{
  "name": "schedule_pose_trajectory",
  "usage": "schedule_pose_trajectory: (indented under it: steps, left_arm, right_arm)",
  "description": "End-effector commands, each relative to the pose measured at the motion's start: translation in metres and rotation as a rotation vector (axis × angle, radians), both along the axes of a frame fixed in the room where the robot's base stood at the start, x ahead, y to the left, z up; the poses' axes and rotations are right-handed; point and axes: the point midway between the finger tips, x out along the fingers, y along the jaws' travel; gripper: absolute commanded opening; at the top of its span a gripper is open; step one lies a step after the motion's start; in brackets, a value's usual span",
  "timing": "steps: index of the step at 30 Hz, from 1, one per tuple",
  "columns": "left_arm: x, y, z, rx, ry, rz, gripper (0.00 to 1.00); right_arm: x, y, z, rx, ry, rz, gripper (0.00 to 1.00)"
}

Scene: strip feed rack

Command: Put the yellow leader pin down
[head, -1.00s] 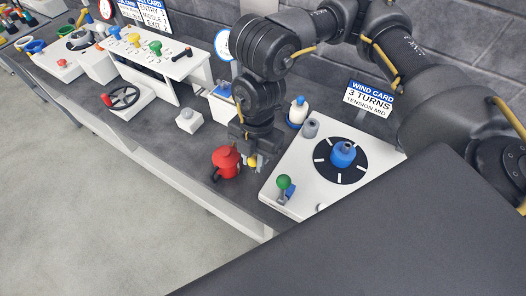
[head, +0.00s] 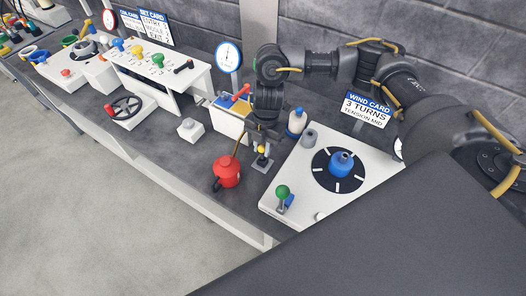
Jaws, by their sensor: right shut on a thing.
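The yellow leader pin (head: 262,149) shows as a small yellow knob just under my right gripper (head: 263,145). The right gripper points down and is shut on the pin. Directly below is a small grey square plate (head: 262,164) on the bench, with a dark upright piece between it and the yellow knob. I cannot tell whether the pin touches the plate. The fingertips are small and partly hidden by the gripper body. My left gripper is not in view.
A red oil can (head: 227,173) stands close to the left of the plate. A white winding panel (head: 290,207) with a green-knobbed lever (head: 283,192) and blue hub (head: 341,164) lies to the right.

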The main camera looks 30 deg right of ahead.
Motion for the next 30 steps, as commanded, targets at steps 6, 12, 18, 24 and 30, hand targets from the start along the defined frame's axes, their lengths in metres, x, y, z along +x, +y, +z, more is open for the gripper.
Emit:
schedule_pose_trajectory:
  steps: [6,12,18,24,30]
  left_arm:
    - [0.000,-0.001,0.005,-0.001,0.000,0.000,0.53]
    - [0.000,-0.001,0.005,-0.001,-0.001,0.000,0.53]
    - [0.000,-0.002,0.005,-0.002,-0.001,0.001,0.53]
    - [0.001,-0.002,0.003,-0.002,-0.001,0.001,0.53]
    - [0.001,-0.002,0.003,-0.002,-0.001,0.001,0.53]
  right_arm:
    - [0.001,-0.003,-0.027,0.000,0.006,-0.003,0.00]
    - [0.003,-0.003,-0.035,-0.001,0.001,0.000,0.00]
    - [0.003,-0.003,-0.036,-0.001,0.001,-0.001,0.00]
    - [0.003,-0.003,-0.039,-0.001,0.001,-0.001,0.34]
    - [0.003,-0.003,-0.039,-0.001,0.001,-0.001,0.46]
